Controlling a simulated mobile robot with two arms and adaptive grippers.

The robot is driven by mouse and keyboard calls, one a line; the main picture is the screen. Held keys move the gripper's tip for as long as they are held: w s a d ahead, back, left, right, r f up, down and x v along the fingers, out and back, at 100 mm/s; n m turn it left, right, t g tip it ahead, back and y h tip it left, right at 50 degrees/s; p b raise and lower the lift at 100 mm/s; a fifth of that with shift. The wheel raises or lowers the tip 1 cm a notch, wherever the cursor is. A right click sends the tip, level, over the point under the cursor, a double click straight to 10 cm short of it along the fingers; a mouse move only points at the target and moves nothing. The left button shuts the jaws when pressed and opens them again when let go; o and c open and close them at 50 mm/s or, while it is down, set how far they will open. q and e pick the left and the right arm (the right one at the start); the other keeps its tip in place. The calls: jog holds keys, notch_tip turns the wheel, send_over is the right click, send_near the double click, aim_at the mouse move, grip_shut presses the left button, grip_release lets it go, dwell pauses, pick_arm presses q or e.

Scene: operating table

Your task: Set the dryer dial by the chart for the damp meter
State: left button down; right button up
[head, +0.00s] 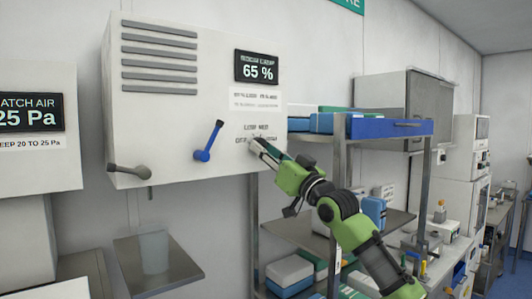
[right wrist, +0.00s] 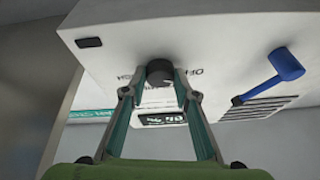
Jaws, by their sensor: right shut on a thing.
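A white wall cabinet (head: 175,105) carries a dark meter display (head: 257,67) that reads 65 %. A printed chart (head: 256,98) is below the display; its small text is too blurred to read. A small dark round dial (right wrist: 160,71) sticks out of the cabinet face in the right wrist view. My right gripper (head: 262,147) is at the cabinet's lower right, below the chart. In the wrist view, its two fingers (right wrist: 157,90) are shut on the dial, one on each side. In the head view the gripper hides the dial. My left gripper is not in view.
A blue lever (head: 208,142) and a grey lever (head: 130,171) are on the cabinet to the left of my right gripper. Shelving (head: 338,180) with a blue tray stands close on the right. A 25 Pa panel (head: 30,111) is at far left.

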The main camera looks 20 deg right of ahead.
jog(key=shift+s+a+r+m+h+p, duration=0.15)
jog(key=shift+m+h+p, duration=0.3)
jog(key=shift+m+h, duration=1.2)
jog(key=shift+w+a+f+m+h+p, duration=0.1)
jog(key=shift+m+h+p, duration=0.4)
jog(key=shift+m, duration=2.1)
jog(key=shift+s+a+r+m+h+p, duration=0.15)
jog(key=shift+m+h+p, duration=0.2)
jog(key=shift+m+h, duration=1.3)
jog(key=shift+f+m+y, duration=0.1)
jog(key=shift+m+y, duration=0.4)
jog(key=shift+m, duration=0.1)
jog(key=o, duration=1.1)
jog(key=shift+w, duration=0.1)
